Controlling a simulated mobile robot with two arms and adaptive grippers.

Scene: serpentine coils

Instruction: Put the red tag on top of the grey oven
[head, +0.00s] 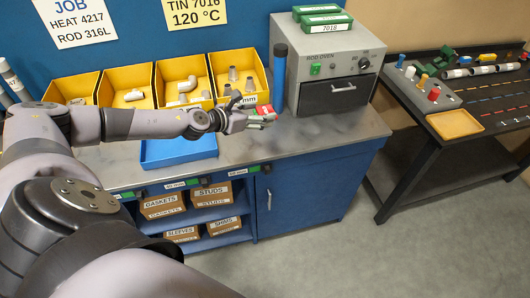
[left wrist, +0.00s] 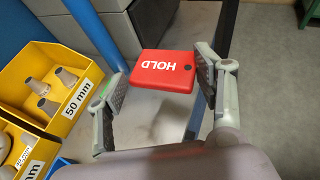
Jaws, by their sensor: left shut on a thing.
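The red tag (head: 265,112), marked HOLD in the left wrist view (left wrist: 165,71), is between the fingers of my left gripper (head: 260,119). The gripper is shut on it and holds it above the bench, in front of the oven's left side. In the left wrist view a finger of the gripper (left wrist: 160,90) shows on either side of the tag. The grey oven (head: 306,68) stands at the back right of the bench, with a dark door and a handle. My right gripper is not in view.
Yellow bins (head: 240,62) with fittings line the back. A blue tray (head: 178,152) lies below my left arm. Bare bench (head: 320,132) is in front of the oven.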

